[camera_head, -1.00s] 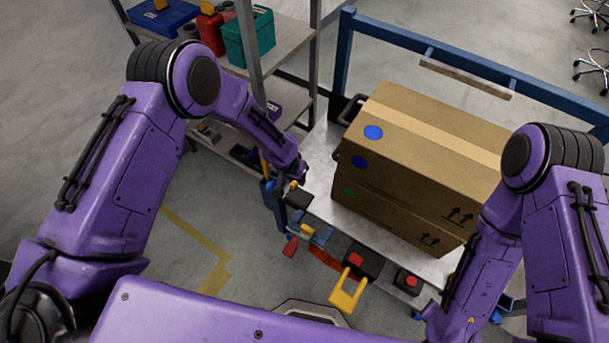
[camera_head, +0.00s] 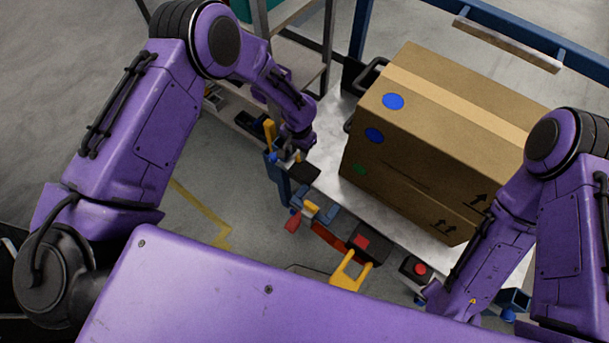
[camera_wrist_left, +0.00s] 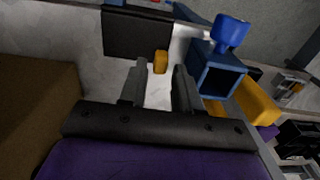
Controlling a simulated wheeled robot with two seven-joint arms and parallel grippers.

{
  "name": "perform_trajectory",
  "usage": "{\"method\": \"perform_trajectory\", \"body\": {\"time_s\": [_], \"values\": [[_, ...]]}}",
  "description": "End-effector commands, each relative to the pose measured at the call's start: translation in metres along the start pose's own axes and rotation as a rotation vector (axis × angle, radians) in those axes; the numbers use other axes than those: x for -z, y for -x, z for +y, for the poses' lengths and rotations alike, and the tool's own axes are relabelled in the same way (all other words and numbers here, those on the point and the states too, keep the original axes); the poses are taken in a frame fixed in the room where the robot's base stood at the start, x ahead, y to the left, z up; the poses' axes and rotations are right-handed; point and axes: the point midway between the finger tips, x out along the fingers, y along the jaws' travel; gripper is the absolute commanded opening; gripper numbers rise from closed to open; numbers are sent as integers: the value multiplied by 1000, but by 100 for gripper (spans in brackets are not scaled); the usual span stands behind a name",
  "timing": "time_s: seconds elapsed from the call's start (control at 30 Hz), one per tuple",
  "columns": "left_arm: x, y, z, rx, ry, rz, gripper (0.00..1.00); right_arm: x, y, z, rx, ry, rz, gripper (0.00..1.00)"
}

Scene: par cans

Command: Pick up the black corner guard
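A black flat piece (camera_head: 304,172), which looks like the corner guard, lies at the left end of the cart's near edge. A dark square piece (camera_wrist_left: 138,35), probably the same one, is beyond the fingers at the top of the left wrist view. My left gripper (camera_head: 293,154) is just above and beside the black piece in the head view. In the left wrist view its two fingers (camera_wrist_left: 160,82) are apart, with only pale cart surface and a small yellow object (camera_wrist_left: 160,62) showing between and beyond them. My right gripper is not visible; only its purple arm shows.
A large cardboard box (camera_head: 430,150) stands on the cart. A blue square tube (camera_wrist_left: 218,75) is close right of the fingers. Several tools, a yellow-handled item (camera_head: 350,272) and a red button box (camera_head: 417,269) line the near edge. A shelf (camera_head: 300,70) stands behind left.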

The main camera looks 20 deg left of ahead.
Motion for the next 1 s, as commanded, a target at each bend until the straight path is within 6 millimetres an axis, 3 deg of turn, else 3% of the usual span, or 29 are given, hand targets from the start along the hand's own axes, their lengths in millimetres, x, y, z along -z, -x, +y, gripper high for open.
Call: {"method": "perform_trajectory", "body": {"time_s": [0.03, 0.1, 0.33, 0.37, 0.43, 0.47, 0.77, 1.0], "values": [[-1, -21, -1, -2, 2, -2, 32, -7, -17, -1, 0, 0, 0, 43], [-1, -32, -1, -1, 0, -2, 32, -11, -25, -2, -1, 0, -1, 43], [0, -30, 0, 0, -1, -1, 32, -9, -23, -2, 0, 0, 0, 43], [0, -30, 0, 0, -1, -1, 29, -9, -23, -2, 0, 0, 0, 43], [0, -30, 0, -1, -2, -1, 6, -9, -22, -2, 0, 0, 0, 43], [0, -30, 0, -1, -1, -1, 0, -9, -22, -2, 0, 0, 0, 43], [-1, -29, 0, -1, 0, 0, 0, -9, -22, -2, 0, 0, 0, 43], [-6, -9, -6, -1, 13, 0, 0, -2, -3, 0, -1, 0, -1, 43]]}}
